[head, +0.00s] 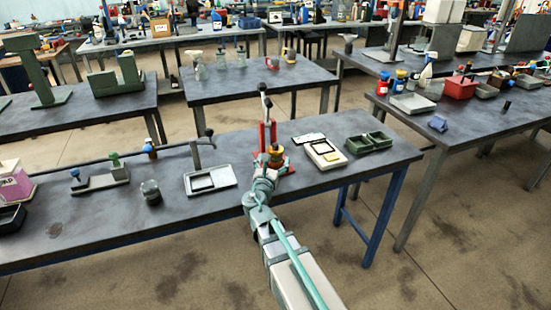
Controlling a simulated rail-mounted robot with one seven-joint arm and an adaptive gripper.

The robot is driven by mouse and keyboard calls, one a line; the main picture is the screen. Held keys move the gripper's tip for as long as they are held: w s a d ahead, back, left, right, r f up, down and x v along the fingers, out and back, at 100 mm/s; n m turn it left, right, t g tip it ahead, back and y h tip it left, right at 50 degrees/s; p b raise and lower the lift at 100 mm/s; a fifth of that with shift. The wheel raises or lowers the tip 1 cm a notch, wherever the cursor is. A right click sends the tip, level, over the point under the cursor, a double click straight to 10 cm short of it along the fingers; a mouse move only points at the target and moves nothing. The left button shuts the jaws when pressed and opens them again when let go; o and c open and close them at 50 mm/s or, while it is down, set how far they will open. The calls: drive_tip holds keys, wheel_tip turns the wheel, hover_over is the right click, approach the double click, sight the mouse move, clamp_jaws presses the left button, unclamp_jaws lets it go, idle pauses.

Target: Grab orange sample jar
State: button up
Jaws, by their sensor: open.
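A small orange-amber jar (277,155) with a dark top appears at the middle of the near workbench, by the foot of a red upright stand (267,136). It looks like the orange sample jar. My gripper (266,163) is at the end of my arm, which reaches in from the bottom of the head view. The gripper is open and close beside the jar, on its left and near side. At this size I cannot tell whether the fingers touch or surround the jar. Its lower part is partly hidden.
On the near bench (330,178), a pale tray (210,180) stands left of my gripper. A white device with a yellow label (326,153) and a dark green two-part tray (366,143) are to the right.

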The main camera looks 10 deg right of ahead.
sight(274, 157)
drive_tip(key=p+x, duration=0.1)
drive_tip(key=x, duration=0.4)
drive_tip(key=shift+a+r, duration=0.15)
drive_tip(key=c, duration=1.4)
